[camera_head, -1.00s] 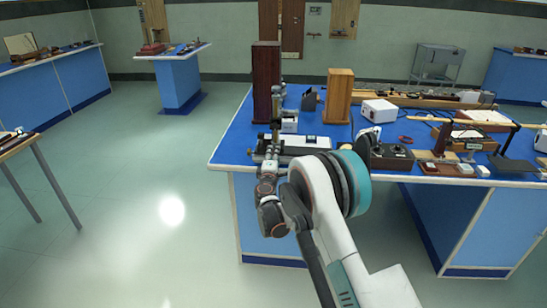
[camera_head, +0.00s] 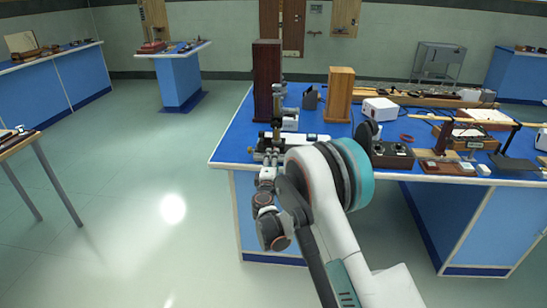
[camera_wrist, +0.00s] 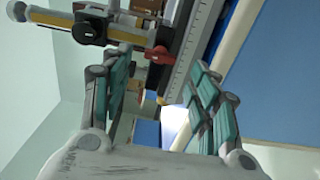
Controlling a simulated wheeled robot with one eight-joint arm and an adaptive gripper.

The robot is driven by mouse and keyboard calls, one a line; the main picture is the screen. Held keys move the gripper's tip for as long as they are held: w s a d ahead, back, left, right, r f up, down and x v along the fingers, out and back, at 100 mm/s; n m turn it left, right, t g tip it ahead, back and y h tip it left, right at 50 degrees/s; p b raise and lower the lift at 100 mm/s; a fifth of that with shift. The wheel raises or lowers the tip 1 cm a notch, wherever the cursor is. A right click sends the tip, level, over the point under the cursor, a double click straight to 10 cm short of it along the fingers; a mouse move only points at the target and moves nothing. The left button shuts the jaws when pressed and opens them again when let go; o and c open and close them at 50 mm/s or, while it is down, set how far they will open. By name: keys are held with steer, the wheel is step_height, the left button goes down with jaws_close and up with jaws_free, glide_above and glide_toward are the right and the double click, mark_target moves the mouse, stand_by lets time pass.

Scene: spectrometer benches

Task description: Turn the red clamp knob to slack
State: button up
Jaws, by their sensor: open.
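The red clamp knob (camera_wrist: 159,55) shows in the wrist view as a small red lever beside a grey graduated bar (camera_wrist: 195,40). My gripper (camera_wrist: 160,65) is open, with one teal-padded finger on the left and one on the right. In the picture the knob lies between the two fingertips, and I see no finger closed on it. How far it is in depth I cannot tell. In the head view my gripper (camera_head: 267,178) is at the front left corner of the blue bench (camera_head: 236,138), beside an instrument stand (camera_head: 277,105). I cannot make out the red knob there.
A black and yellow barrel (camera_wrist: 88,25) crosses the wrist view's upper left, close to the left fingertip. The floor left of the bench is clear.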

steer(key=s, duration=0.6)
steer(key=shift+s, duration=0.4)
